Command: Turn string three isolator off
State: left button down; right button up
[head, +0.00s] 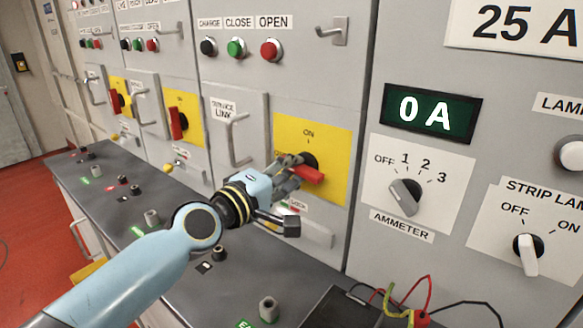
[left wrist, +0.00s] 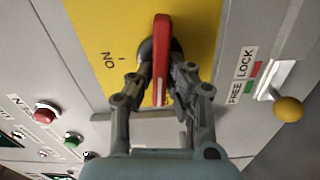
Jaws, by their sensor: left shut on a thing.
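The nearest isolator has a red handle (head: 308,174) on a yellow plate (head: 335,135) with ON marked at its top. The handle lies across the plate, roughly square to the ON mark. In the left wrist view the red handle (left wrist: 161,45) stands between the fingers, with ON on the yellow plate (left wrist: 105,30) to its left. My left gripper (head: 292,168) is shut on this handle and hides part of the plate, including most of a mark on its left side. I cannot read a string number on it. My right gripper is out of view.
Two more isolators, with upright red handles (head: 177,122) (head: 116,101), are farther left. A yellow knob (left wrist: 288,108) sits beside the FREE LOCK label (left wrist: 242,75). The ammeter switch (head: 406,197) is to the right. A grey ledge (head: 190,285) with terminals runs below the panels.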

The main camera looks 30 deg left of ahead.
pick_arm(q)
jog(key=shift+f+n, duration=0.1)
jog(key=shift+n, duration=0.6)
jog(key=c, duration=1.3)
grip_release()
jog(key=shift+s, duration=0.1)
jog(key=s, duration=0.4)
jog(key=s+a, duration=0.1)
jog(key=s, duration=0.2)
jog(key=shift+s, duration=0.1)
